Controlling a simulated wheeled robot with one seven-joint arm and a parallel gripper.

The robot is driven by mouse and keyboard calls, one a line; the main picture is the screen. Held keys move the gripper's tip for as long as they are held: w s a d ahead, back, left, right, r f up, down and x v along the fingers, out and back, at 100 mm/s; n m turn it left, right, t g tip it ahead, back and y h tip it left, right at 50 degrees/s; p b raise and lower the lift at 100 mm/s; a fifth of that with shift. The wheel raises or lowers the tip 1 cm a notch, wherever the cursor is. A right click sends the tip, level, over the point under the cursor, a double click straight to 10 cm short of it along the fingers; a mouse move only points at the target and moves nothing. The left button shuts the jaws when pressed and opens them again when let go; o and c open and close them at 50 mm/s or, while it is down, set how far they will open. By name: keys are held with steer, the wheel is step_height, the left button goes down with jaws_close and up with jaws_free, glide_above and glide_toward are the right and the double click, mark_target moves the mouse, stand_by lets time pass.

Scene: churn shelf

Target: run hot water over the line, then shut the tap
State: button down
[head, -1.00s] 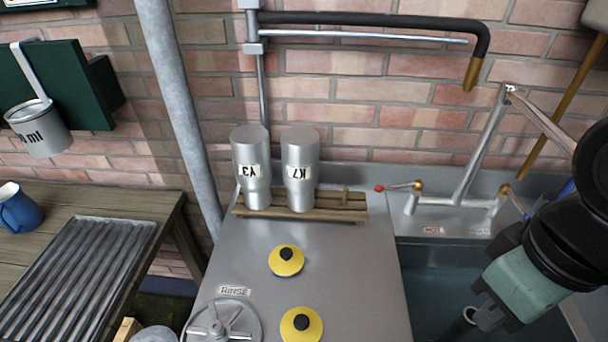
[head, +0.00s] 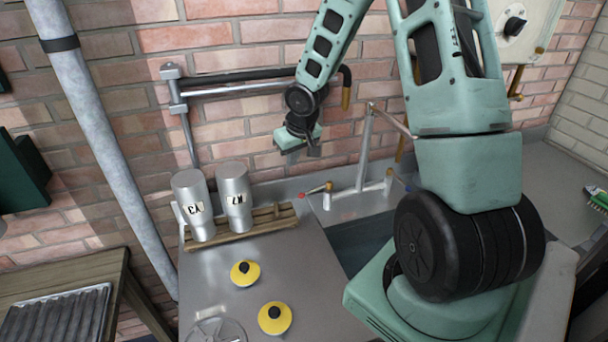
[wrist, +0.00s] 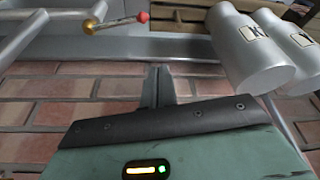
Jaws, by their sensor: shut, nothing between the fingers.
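The tap (head: 362,160) stands at the back of the sink (head: 360,235), with a thin raised pipe and side levers. Its red-tipped brass lever (head: 318,190) points left; it also shows at the top of the wrist view (wrist: 115,22). I see no water running in the visible parts. A black pipe with a brass end (head: 346,98) runs along the brick wall; I cannot tell if it is the line. My gripper (head: 292,160) is shut and empty, in front of the wall, above and left of the red-tipped lever. Its fingers (wrist: 158,72) touch nothing that I can see.
Two metal cans (head: 236,198) stand on a wooden rack (head: 270,219), left of and below my gripper. My arm hides part of the sink. A grey pole (head: 90,140) stands at left.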

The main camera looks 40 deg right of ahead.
mark_target(316, 190)
steer(key=d+f, duration=0.4)
steer(key=f, duration=0.7)
steer(key=shift+s+d+m+p, duration=0.15)
steer(key=shift+s+m+p, duration=0.15)
steer(key=shift+m+p, duration=0.1)
